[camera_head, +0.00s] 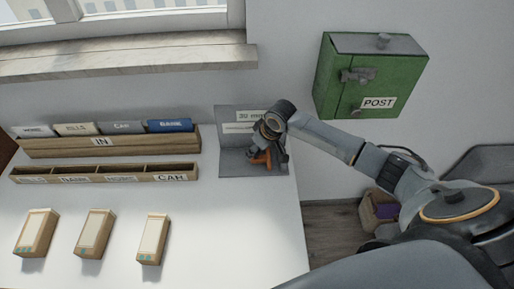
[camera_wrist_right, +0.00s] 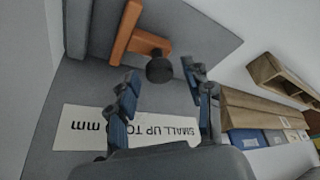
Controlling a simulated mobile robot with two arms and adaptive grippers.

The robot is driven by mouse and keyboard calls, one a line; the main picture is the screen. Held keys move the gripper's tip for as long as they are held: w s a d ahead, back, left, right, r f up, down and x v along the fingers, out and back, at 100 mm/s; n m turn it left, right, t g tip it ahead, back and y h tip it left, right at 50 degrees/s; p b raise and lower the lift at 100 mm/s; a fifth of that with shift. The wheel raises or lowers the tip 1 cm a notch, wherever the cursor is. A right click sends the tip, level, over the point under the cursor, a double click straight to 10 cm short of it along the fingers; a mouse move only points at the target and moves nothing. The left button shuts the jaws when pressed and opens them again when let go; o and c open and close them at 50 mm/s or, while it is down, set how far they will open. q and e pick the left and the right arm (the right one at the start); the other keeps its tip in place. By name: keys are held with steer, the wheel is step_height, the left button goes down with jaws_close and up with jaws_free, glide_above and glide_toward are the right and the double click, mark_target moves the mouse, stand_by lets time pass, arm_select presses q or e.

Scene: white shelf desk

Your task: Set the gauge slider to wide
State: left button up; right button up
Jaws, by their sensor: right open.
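The gauge is a grey stand (camera_head: 228,165) with an upright back plate and a flat base, at the right end of the desk against the wall. Its orange slider (camera_head: 261,159) is partly hidden by my right gripper (camera_head: 268,150) in the head view. In the right wrist view the orange slider (camera_wrist_right: 128,38) carries a dark round knob (camera_wrist_right: 160,70). My right gripper (camera_wrist_right: 164,86) is open, its fingers on either side of the knob. I cannot tell whether they touch it. A white label (camera_wrist_right: 85,128) reads "SMALL UP TO", its number partly hidden. My left gripper is out of view.
Left of the gauge are a wooden "IN" rack (camera_head: 60,147) with several folders and a sectioned wooden tray (camera_head: 95,173). Three small boxes (camera_head: 92,235) stand in front. A green POST box (camera_head: 350,85) hangs on the wall.

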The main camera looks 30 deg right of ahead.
jaws_close()
steer(key=w+a, duration=0.1)
steer(key=a, duration=0.1)
steer(key=w+a+p, duration=0.1)
steer(key=a, duration=0.2)
steer(key=shift+w+a+p, duration=0.3)
steer(key=shift+w+a, duration=0.1)
steer(key=shift+d, duration=0.1)
jaws_free()
steer(key=v, duration=1.2)
